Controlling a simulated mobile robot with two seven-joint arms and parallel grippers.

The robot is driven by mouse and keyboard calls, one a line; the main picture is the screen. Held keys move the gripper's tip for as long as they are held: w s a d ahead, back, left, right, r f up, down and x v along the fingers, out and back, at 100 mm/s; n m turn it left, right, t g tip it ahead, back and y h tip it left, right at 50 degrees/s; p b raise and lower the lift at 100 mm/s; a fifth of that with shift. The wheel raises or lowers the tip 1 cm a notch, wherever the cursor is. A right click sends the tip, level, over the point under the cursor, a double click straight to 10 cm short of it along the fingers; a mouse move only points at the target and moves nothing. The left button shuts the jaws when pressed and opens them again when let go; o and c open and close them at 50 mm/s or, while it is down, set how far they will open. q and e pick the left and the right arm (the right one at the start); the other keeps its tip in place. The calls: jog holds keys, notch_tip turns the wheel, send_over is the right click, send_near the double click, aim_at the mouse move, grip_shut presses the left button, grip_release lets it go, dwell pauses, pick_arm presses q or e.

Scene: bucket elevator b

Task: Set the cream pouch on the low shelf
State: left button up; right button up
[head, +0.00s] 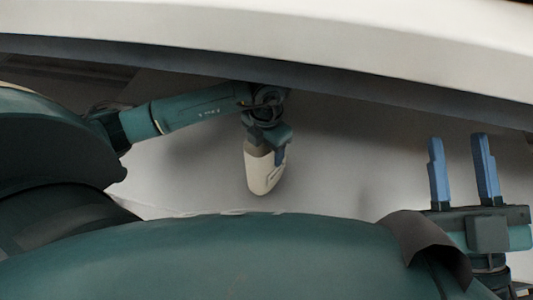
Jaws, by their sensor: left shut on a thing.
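The cream pouch (263,172) is in the middle of the head view, with its narrower end pointing down the picture. My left gripper (274,147) is shut on the pouch's upper end. One blue finger shows against its right side, and the other finger is hidden. A pale grey surface (345,165) lies behind the pouch. I cannot tell whether this is the low shelf or whether the pouch touches it. My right gripper (458,140) is at the lower right, empty, with its two blue fingers apart.
A large white slab (300,35) with a dark underside edge crosses the top of the view, close above my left wrist. The pale surface between the pouch and my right gripper is clear.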

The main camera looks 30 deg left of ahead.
pick_arm(q)
jog(key=shift+f, duration=0.85)
jog(key=o, duration=1.2)
pick_arm(e)
jog(key=shift+r+n+y, duration=0.5)
jog(key=shift+y, duration=0.1)
pick_arm(q)
notch_tip(320, 180, up, 12)
jog(key=p, duration=0.5)
jog(key=shift+r, duration=0.15)
pick_arm(e)
jog(key=f+m+h, duration=0.1)
jog(key=f+h, duration=0.1)
jog(key=s+f+m+g+h, duration=0.1)
jog(key=f+m+h, duration=0.1)
jog(key=shift+a+f+m+g, duration=0.1)
jog(key=shift+f+m+g, duration=0.2)
jog(key=shift+f, duration=0.1)
